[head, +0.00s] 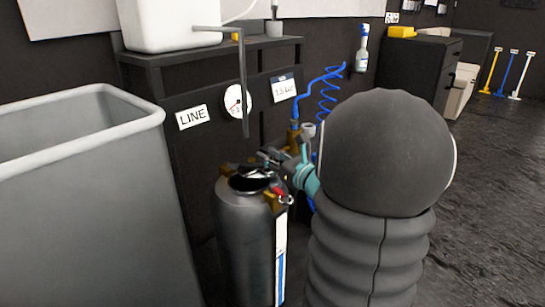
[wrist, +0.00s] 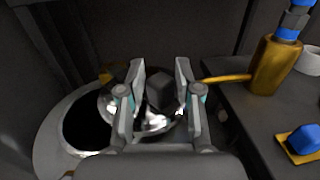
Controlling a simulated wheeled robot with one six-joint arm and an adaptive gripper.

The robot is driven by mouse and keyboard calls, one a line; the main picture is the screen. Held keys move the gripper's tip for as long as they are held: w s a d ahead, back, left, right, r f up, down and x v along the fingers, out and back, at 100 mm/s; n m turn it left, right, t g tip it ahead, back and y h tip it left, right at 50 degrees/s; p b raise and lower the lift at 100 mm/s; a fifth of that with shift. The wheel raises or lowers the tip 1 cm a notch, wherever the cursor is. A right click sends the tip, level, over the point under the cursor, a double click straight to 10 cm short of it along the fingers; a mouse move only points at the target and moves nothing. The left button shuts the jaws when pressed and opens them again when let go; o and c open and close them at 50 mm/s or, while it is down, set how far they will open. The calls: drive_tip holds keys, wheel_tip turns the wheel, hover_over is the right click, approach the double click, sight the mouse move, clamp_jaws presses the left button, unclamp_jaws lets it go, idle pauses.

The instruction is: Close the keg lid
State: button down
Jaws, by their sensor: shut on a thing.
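The keg (head: 243,235) is a dark grey metal cylinder standing upright, with its round mouth at the top. In the wrist view, the keg's pale rim (wrist: 45,140) surrounds a black opening at left. The lid (wrist: 155,124) is shiny metal with a dark block-shaped grip (wrist: 160,90). My gripper (wrist: 160,74) is shut on this grip, one finger on each side. The lid lies right of the dark opening, so part of the mouth is uncovered. In the head view, my gripper (head: 268,157) is over the keg top; my arm hides part of it. I cannot tell whether the lid touches the rim.
A large grey bin (head: 80,200) stands left of the keg. Behind is a dark rack with a gauge (head: 236,102), a LINE label (head: 192,117) and a blue coiled hose (head: 325,95). A brass fitting (wrist: 275,65) is close at right in the wrist view. Open floor (head: 490,190) lies to the right.

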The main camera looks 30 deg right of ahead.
drive_tip(key=c, duration=1)
unclamp_jaws()
drive_tip(key=shift+w+a, duration=0.1)
drive_tip(key=shift+a, duration=0.35)
drive_tip(key=shift+c, duration=0.2)
drive_tip(key=shift+o, duration=0.4)
drive_tip(key=shift+w+a, duration=0.1)
drive_tip(key=shift+d, duration=0.35)
drive_tip(key=shift+s+d, duration=0.15)
drive_tip(key=shift+s, duration=0.35)
drive_tip(key=s+d, duration=0.1)
drive_tip(key=s, duration=1)
drive_tip(key=shift+d, duration=0.4)
